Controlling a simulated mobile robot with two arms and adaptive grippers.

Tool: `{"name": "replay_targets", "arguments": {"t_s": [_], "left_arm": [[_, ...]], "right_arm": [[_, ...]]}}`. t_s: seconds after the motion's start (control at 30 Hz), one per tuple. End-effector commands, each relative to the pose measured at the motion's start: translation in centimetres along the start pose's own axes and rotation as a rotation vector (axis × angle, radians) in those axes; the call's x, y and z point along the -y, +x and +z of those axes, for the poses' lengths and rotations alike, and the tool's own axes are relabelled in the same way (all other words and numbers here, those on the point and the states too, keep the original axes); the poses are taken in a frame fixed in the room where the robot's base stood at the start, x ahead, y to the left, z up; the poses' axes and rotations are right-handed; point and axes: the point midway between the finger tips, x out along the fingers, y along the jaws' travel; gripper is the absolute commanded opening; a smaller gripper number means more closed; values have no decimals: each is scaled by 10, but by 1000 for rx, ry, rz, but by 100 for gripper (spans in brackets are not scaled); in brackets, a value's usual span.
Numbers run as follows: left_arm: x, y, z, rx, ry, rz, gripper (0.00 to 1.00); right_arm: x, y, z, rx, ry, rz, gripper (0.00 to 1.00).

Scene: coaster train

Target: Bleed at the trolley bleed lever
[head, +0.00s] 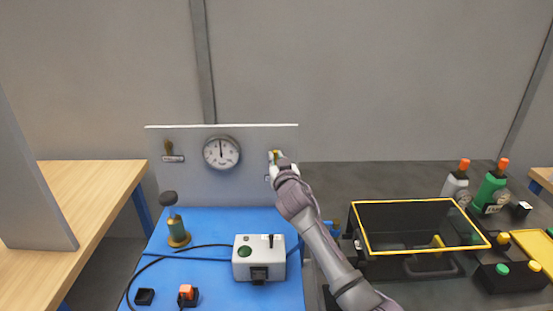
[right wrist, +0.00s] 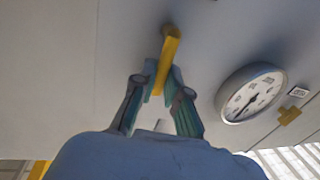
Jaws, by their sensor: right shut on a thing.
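A yellow lever (right wrist: 168,62) sticks out from the pale upright panel (head: 190,190) in the right wrist view. It also shows small in the head view (head: 276,154), at the panel's right side. My right gripper (right wrist: 162,92) is shut on the lever, one finger on each side of it. In the head view my right gripper (head: 279,163) and wrist partly cover the lever and its mount. The word on any label there is too small to read. My left gripper is in neither view.
A round gauge (head: 221,153) sits mid-panel, with a brass-handled valve (head: 172,152) left of it. A yellow-rimmed dark case (head: 362,228) stands to the right.

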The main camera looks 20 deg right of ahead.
Motion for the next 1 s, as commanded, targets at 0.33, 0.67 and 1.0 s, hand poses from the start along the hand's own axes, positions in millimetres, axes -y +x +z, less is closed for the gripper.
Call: {"name": "replay_targets", "arguments": {"t_s": [0.33, 0.67, 1.0], "left_arm": [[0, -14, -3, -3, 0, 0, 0], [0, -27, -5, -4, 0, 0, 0], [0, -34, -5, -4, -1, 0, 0]], "right_arm": [[9, 2, -2, 42, -199, 0, 0], [21, 4, 3, 104, -504, -1, 0], [31, 6, 12, 166, -822, -1, 0]]}}
